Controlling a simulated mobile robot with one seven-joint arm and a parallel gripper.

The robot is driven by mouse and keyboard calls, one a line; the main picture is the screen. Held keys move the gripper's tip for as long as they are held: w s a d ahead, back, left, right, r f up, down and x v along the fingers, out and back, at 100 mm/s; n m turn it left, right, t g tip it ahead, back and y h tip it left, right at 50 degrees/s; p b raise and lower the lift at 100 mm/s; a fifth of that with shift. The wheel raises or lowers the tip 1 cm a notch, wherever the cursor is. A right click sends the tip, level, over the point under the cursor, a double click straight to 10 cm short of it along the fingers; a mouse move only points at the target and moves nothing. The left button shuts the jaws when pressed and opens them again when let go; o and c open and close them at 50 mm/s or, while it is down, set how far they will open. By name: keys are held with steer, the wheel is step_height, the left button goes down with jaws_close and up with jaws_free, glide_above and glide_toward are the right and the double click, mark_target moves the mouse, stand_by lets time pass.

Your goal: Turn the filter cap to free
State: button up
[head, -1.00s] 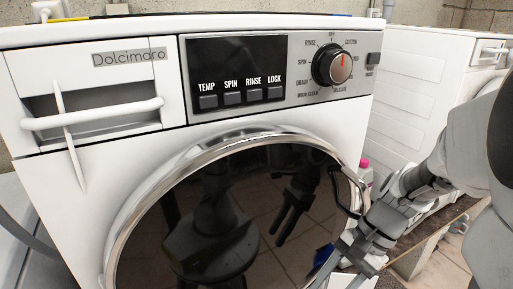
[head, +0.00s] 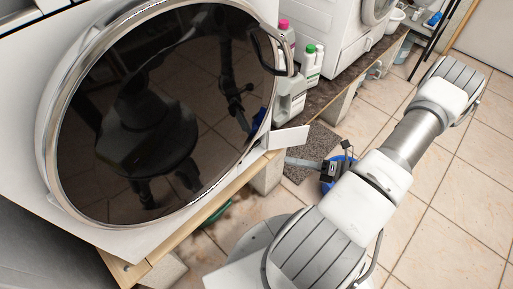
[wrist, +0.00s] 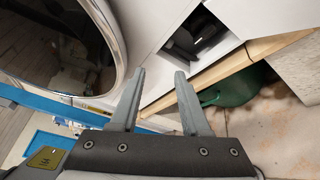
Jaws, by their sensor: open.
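The filter cap (wrist: 206,32) is a dark shape inside a square recess low on the white washing machine's front, seen in the wrist view. Its markings and exact turn are too dark to tell. My gripper (wrist: 160,73) is open and empty, with its two grey fingers apart, just short of the machine's lower front. The recess lies up and to the right of the fingertips in that view. In the head view my gripper (head: 294,162) is by the machine's lower right corner, close to a white flap (head: 288,138) that sticks out. The cap is hidden there.
The round dark door (head: 165,115) with its chrome rim is above. A wooden ledge (head: 190,220) runs under the machine, and a green object (wrist: 245,92) is below it. Bottles (head: 290,95) stand to the right; a blue bucket (head: 328,185) is on the tiled floor.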

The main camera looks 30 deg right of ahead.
step_height(320, 180, down, 7)
steer(key=s+d+m+t+h, duration=0.1)
steer(key=s+m+t+h, duration=0.1)
steer(key=m+t+h, duration=0.5)
steer(key=m+g+y+b, duration=0.1)
steer(key=m+g+b, duration=0.1)
steer(key=m+b, duration=0.15)
glide_toward(256, 146)
steer(key=x, duration=0.8)
steer(key=shift+w+f, duration=0.2)
steer(key=shift+w, duration=0.05)
jaws_close()
